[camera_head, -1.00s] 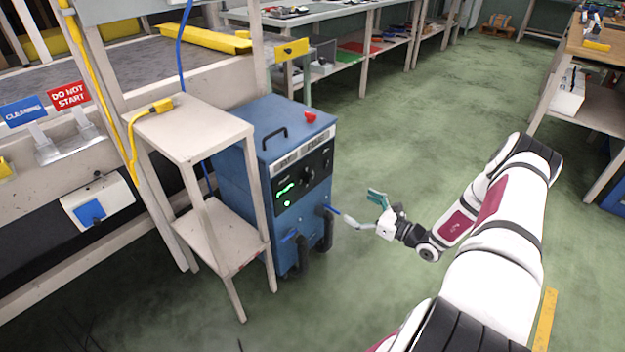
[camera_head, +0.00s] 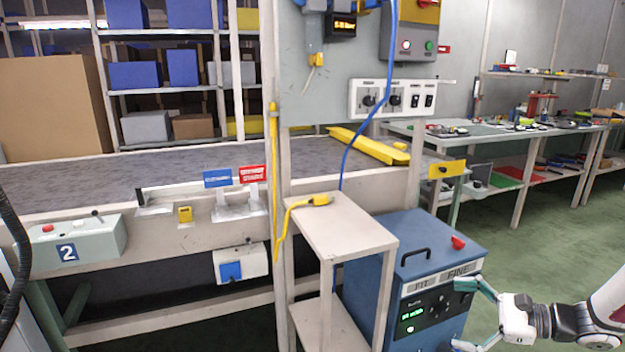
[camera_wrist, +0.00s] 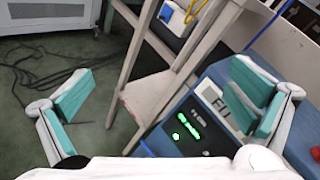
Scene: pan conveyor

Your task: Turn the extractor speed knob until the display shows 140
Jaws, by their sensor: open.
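The extractor is a blue cabinet (camera_head: 370,285) with a black front panel, a red button on top and a label strip reading FINE. Its green display (camera_head: 411,316) is lit, but the digits are too small to read; it also shows in the wrist view (camera_wrist: 186,125). The speed knob (camera_head: 439,304) seems to be the dark round part right of the display; the wrist view does not show it clearly. My gripper (camera_head: 466,314) is open and empty, its teal-padded fingers spread in front of the panel's right side. In the wrist view the fingers (camera_wrist: 165,97) stand wide apart.
A beige stand (camera_head: 345,222) with a yellow plug stands close against the cabinet's left side. A blue cable (camera_head: 373,130) hangs behind it. The conveyor (camera_head: 100,185) runs behind at left. Green floor (camera_head: 560,230) is open to the right.

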